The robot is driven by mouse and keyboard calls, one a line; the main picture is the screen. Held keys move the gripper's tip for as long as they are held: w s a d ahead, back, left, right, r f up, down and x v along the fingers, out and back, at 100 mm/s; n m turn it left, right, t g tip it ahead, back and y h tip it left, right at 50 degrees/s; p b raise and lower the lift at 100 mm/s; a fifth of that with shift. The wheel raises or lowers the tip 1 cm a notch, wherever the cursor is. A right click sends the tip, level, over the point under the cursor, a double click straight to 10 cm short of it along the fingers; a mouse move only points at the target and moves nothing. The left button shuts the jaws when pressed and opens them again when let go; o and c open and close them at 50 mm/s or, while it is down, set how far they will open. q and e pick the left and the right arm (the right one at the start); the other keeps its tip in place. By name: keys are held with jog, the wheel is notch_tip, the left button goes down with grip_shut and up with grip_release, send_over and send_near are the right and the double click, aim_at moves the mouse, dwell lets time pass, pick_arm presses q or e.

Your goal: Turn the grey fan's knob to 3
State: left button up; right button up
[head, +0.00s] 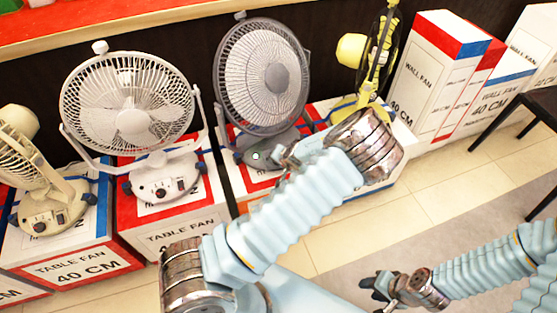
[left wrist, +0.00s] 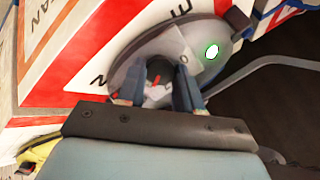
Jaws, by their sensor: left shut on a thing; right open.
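The grey fan (head: 262,80) stands upright on a red and white box between a white fan and a yellow fan. Its base (head: 256,145) carries a lit green-white button, which also shows in the left wrist view. My left gripper (left wrist: 158,98) is at this base, shut on the fan's dark knob (left wrist: 157,72), which has a red mark. A "0" is printed beside the knob; other dial marks are too blurred or covered to read. In the head view my left arm hides the knob and most of the fingers. My right gripper (head: 381,288) is open and empty, low over the floor.
A white fan (head: 130,105), a cream fan (head: 35,175) at the far left and a yellow fan (head: 372,60) stand on table fan boxes close by. Tall wall fan boxes (head: 435,75) stand at the right. A dark stool (head: 535,105) is at the right edge. The tiled floor (head: 440,195) is partly clear.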

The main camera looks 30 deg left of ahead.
pick_arm(q)
jog(key=shift+m, duration=0.5)
jog(key=o, duration=1)
jog(key=shift+o, duration=0.2)
